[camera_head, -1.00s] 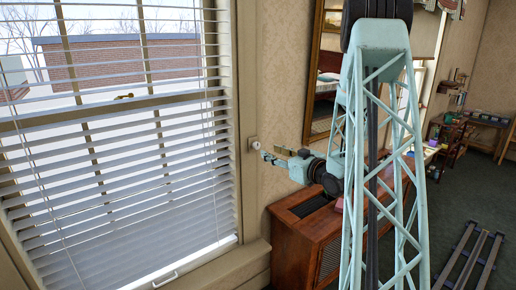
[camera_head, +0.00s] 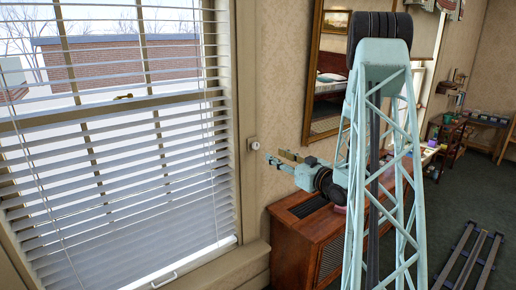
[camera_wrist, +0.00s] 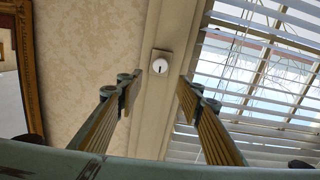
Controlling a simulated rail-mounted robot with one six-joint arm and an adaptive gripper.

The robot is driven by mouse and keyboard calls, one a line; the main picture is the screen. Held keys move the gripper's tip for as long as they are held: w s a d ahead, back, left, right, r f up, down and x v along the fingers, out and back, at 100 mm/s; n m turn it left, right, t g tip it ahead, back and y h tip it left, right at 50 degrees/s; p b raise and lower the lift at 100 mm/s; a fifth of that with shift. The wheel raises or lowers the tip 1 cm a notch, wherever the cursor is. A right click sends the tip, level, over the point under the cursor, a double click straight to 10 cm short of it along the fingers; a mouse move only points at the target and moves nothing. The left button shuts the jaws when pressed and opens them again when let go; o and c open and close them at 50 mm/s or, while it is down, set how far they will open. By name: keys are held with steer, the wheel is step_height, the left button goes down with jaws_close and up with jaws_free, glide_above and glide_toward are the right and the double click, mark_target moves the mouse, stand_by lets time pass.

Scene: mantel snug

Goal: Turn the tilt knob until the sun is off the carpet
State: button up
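The tilt knob (camera_head: 253,144) is a small white round knob on a plate on the window's right frame. It also shows in the wrist view (camera_wrist: 160,66), between and beyond my fingertips, with a dark mark on its face. My gripper (camera_head: 274,157) is just right of the knob and a little below it, apart from it. In the wrist view my gripper (camera_wrist: 157,81) has its two fingers spread, with nothing between them. The blinds (camera_head: 120,150) hang over the window, their slats partly open with the outside showing between them. The sunlit carpet is not clearly in view.
A wooden cabinet (camera_head: 308,250) stands below my gripper, right of the window. A gold-framed mirror (camera_head: 327,75) hangs on the wall behind my arm. Dark rails (camera_head: 470,262) lie on the green carpet (camera_head: 440,215) at right.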

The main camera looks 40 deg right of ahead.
mark_target(257, 146)
steer(key=shift+w+d+b, duration=0.15)
steer(key=shift+w+b, duration=0.1)
steer(key=shift+w, duration=3.1)
steer(key=shift+w+d+b, duration=0.1)
steer(key=shift+w+b, duration=0.1)
steer(key=shift+w, duration=3.15)
steer(key=shift+c, duration=0.7)
steer(key=c, duration=0.7)
